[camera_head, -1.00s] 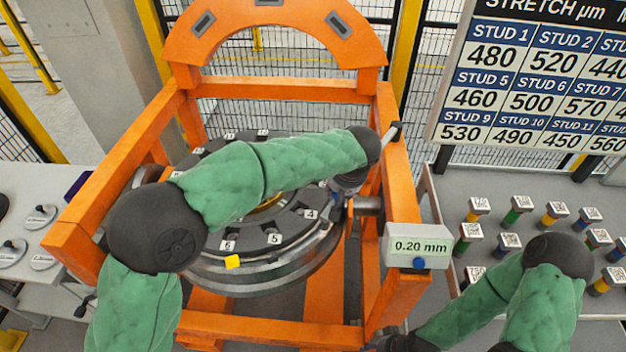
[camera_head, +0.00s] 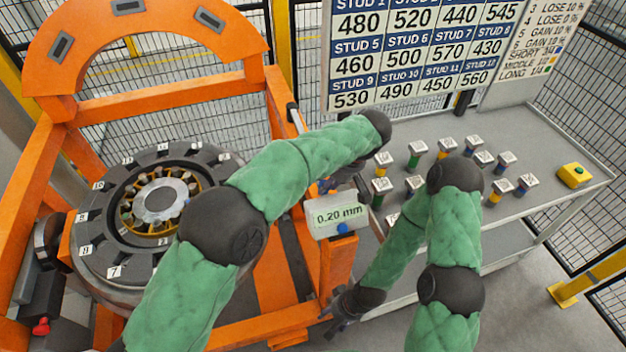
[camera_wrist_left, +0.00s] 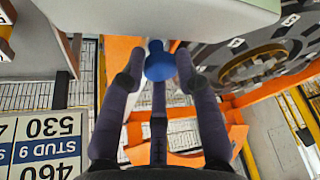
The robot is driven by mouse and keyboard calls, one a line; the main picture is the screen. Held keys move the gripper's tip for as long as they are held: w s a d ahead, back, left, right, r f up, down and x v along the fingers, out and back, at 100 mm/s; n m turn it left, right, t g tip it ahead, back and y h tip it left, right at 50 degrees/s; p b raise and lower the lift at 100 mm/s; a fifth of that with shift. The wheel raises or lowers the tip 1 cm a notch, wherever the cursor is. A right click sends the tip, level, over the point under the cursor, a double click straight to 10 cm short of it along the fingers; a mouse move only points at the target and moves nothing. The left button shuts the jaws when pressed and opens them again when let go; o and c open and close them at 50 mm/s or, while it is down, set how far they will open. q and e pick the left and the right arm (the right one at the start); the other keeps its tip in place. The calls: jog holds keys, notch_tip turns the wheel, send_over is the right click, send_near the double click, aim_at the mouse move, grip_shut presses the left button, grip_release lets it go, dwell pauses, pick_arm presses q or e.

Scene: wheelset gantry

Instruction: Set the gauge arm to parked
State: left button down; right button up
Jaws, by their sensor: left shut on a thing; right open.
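The gauge's pale display box (camera_head: 325,228) reads 0.20 mm and sits on the orange gantry's right post. A blue knob (camera_head: 342,228) shows on its front. My left gripper (camera_head: 322,188) is just above and behind the box in the head view, partly hidden. In the left wrist view its fingers (camera_wrist_left: 160,80) close around a blue knob (camera_wrist_left: 159,62) below a pale box. The gauge arm itself is largely hidden by my left arm. My right gripper (camera_head: 335,322) is low in front of the gantry, open and empty.
The wheelset (camera_head: 120,250) with its numbered ring lies inside the orange gantry (camera_head: 180,103). A grey table (camera_head: 540,165) at the right bears several colour-banded studs and a yellow button box (camera_head: 574,175). A stretch chart (camera_head: 425,55) stands behind it.

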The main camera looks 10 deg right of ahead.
pick_arm(q)
jog(key=shift+w+d+r+n+p, duration=0.15)
jog(key=shift+w+d+r, duration=0.05)
jog(key=shift+d, duration=0.25)
jog(key=shift+w+d+r+n+p, duration=0.15)
jog(key=shift+w+d, duration=0.05)
jog(key=shift+d, duration=0.2)
jog(key=c, duration=1.1)
grip_release()
jog(key=shift+o, duration=1)
jog(key=shift+d, duration=0.15)
jog(key=shift+f, duration=0.2)
jog(key=shift+r, duration=0.1)
jog(key=v, duration=1.2)
